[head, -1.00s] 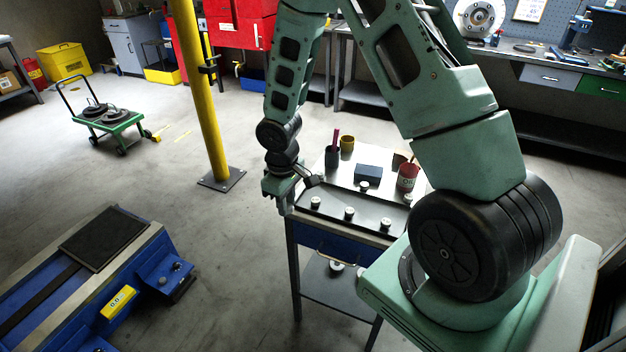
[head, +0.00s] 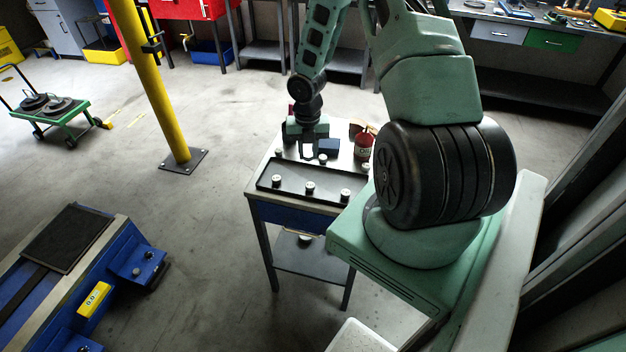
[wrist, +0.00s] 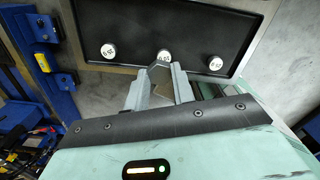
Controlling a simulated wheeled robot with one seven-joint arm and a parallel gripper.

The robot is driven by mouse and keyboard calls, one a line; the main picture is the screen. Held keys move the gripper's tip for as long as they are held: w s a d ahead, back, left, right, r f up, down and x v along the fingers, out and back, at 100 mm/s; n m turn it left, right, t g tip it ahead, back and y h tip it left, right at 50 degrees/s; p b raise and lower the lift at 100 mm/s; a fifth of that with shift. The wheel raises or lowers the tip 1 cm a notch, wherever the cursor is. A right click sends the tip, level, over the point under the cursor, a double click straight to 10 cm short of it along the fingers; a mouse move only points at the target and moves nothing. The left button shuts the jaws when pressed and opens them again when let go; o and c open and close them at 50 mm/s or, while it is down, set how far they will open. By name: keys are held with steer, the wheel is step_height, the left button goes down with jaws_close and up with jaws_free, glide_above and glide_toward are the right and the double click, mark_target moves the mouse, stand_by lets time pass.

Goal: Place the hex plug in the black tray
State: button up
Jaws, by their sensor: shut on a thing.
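My gripper (head: 307,152) is over the table behind the black tray (head: 262,184). In the wrist view, my gripper (wrist: 157,88) is shut on a grey, hex-edged piece, taken as the hex plug (wrist: 160,76), held between the fingertips. The black tray also shows in the wrist view (wrist: 135,20), beyond the fingers. Three white-topped round pieces (head: 310,187) stand spaced in a row in the tray. The held plug is too small to make out in the head view. I cannot tell its height above the table.
A blue block (head: 328,146) and a red can (head: 363,147) stand on the table (head: 262,157) near my gripper. More white-topped pieces (head: 322,158) stand outside the tray. A yellow post (head: 150,80) rises left of the table. A blue machine (head: 110,260) is at lower left.

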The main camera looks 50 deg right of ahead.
steer(key=shift+s+d+n, duration=0.25)
steer(key=shift+d+n, duration=0.35)
steer(key=shift+n, duration=0.2)
steer(key=shift+f, duration=0.4)
step_height(320, 180, down, 9)
steer(key=shift+d+f+p, duration=0.1)
steer(key=shift+f+p, duration=0.05)
steer(key=shift+p, duration=0.8)
steer(key=shift+f, duration=0.1)
steer(key=o, duration=1)
steer(key=shift+c, duration=0.2)
